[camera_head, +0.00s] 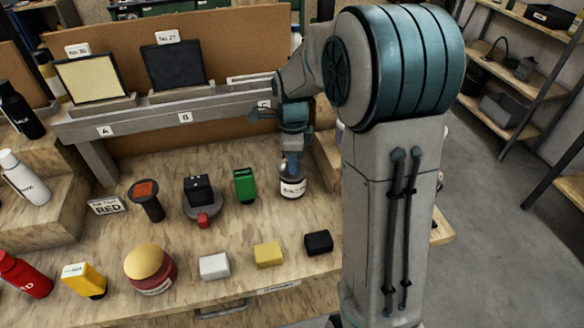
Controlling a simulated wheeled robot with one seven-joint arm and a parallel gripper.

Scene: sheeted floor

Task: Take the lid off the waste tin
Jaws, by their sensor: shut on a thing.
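The tin (293,187), a small round can with a white label, stands upright toward the back right of the wooden bench; its lettering is too small to read. My gripper (291,163) points down over it and is shut on the lid at its top. My fingers hide much of the lid, and I cannot tell whether it sits on the rim or is slightly raised.
A green box (245,185) stands close left of the tin. A black block (318,242), yellow block (268,255) and white block (214,266) lie in front. A red pot with a yellow top (150,268) stands front left. A grey shelf (190,113) runs behind.

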